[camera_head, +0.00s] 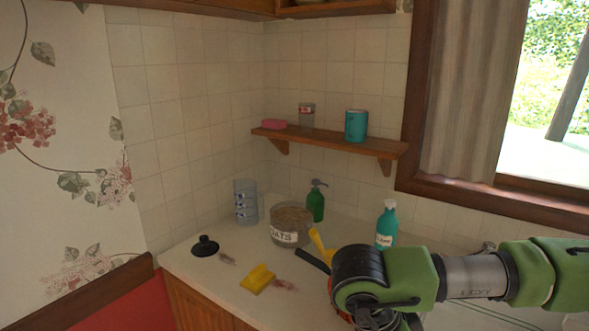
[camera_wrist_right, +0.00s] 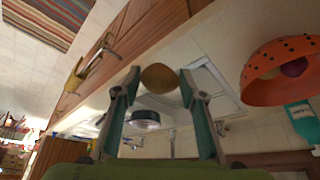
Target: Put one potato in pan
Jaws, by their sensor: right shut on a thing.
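A brown potato (camera_wrist_right: 160,79) is held between the two fingertips of my right gripper (camera_wrist_right: 160,84) in the right wrist view. That gripper is shut on it. In the head view my right forearm and wrist reach in from the right over the counter, and they hide the fingers and the potato. A black handle (camera_head: 312,260) sticks out beside my wrist. I cannot tell whether it belongs to the pan, as what it joins is hidden. My left gripper is in neither view.
An orange holed bowl (camera_wrist_right: 268,72) with a dark red thing inside shows at the right. The front left counter is mostly clear.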

